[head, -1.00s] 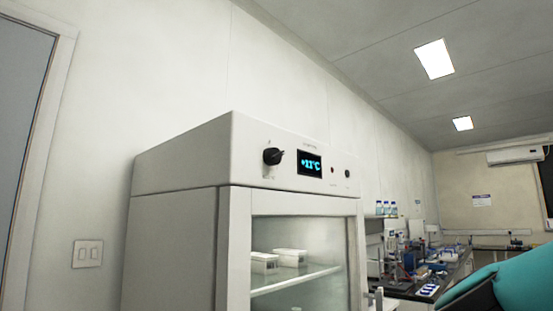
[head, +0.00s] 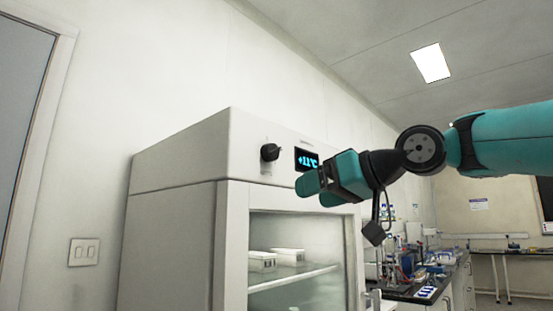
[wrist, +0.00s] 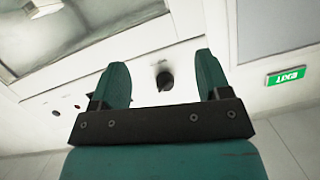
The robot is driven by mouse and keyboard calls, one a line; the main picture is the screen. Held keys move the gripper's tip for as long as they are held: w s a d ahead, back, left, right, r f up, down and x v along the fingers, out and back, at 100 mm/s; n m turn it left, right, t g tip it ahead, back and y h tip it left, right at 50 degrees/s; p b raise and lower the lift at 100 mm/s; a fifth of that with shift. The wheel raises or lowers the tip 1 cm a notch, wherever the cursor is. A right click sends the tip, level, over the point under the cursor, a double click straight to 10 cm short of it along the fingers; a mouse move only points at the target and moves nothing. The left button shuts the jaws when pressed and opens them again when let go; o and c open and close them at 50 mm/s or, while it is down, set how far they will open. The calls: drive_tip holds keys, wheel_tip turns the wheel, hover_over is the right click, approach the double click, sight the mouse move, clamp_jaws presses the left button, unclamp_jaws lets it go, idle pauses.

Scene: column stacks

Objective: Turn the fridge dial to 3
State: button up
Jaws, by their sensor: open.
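The fridge dial (head: 270,152) is a black knob on the white upper panel of the fridge (head: 180,160), left of a lit display (head: 306,160) reading about +11°C. The dial's number marks are too small to read. My gripper (head: 312,190) is in front of the panel, right of and below the dial, apart from it, and partly overlaps the display in the head view. In the wrist view the dial (wrist: 165,80) shows between the two teal fingers of my open, empty gripper (wrist: 162,75), beyond their tips.
The fridge's glass door (head: 300,230) shows white boxes on a shelf (head: 295,275). A light switch (head: 84,252) is on the wall at left. A cluttered lab bench (head: 425,280) stands at right. The space before the dial looks clear.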

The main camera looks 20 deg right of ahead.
sight(278, 152)
drive_tip(key=s+d+r+n+t, duration=0.1)
drive_tip(key=d+r, duration=0.1)
drive_tip(key=r, duration=0.3)
drive_tip(key=s+d+r+t, duration=0.1)
drive_tip(key=d+r+t, duration=0.15)
drive_tip(key=r, duration=0.25)
drive_tip(key=shift+g+y, duration=0.3)
drive_tip(key=shift+g, duration=0.05)
drive_tip(key=p+x, duration=0.1)
drive_tip(key=x, duration=0.7)
drive_tip(key=p+x, duration=0.2)
drive_tip(key=x, duration=0.7)
drive_tip(key=shift+r, duration=0.25)
drive_tip(key=shift+d, duration=0.1)
drive_tip(key=c, duration=0.9)
